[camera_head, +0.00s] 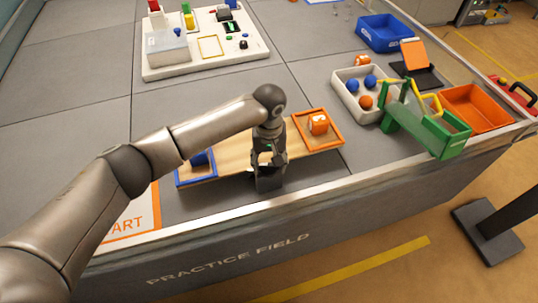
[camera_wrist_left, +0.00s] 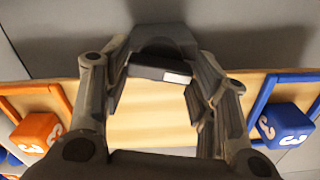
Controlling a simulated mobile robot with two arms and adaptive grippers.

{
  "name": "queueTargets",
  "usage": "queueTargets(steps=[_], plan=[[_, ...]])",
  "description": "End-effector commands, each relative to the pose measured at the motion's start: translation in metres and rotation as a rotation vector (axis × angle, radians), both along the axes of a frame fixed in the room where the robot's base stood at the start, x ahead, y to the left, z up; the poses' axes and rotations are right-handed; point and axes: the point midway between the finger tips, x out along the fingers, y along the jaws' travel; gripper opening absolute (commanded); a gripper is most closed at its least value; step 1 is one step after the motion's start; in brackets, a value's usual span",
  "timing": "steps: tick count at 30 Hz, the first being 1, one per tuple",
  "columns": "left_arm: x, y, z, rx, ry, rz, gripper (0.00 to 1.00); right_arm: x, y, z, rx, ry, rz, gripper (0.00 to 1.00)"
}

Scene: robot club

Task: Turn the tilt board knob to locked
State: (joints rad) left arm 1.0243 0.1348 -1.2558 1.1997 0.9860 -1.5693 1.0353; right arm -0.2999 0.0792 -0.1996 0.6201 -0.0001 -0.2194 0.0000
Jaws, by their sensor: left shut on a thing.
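The tilt board (camera_head: 228,161) is a wooden plank with a blue frame (camera_head: 197,181) at its left end and an orange frame (camera_head: 340,134) at its right end. A blue cube (camera_head: 200,159) sits in the blue frame and an orange cube (camera_head: 318,124) in the orange one. My left gripper (camera_head: 268,160) points down at the board's near middle and is shut on the dark knob. In the left wrist view the knob (camera_wrist_left: 158,72) shows a white mark between the fingers (camera_wrist_left: 158,85). The knob's setting is not readable. My right gripper is not in view.
A white tray (camera_head: 343,97) with balls, a green carrier (camera_head: 440,139) and an orange bin (camera_head: 478,107) stand to the right. A blue bin (camera_head: 385,32) is at the back. A white panel (camera_head: 205,66) lies behind the board. The table's near edge is close.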

Motion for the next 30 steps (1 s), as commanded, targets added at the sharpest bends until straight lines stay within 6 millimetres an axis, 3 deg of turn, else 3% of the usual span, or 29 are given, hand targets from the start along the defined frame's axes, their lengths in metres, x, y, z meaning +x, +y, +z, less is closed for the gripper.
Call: queueTargets(steps=[1,9,30], plan=[[-0.001,0.0,0.006,0.001,0.004,-0.04,0.3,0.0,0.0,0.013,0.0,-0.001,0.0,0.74],[-0.001,0.0,0.004,0.0,0.004,-0.295,0.3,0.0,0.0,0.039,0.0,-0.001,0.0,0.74],[0.0,0.0,0.001,-0.002,0.002,-0.956,0.3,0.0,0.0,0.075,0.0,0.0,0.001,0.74]])
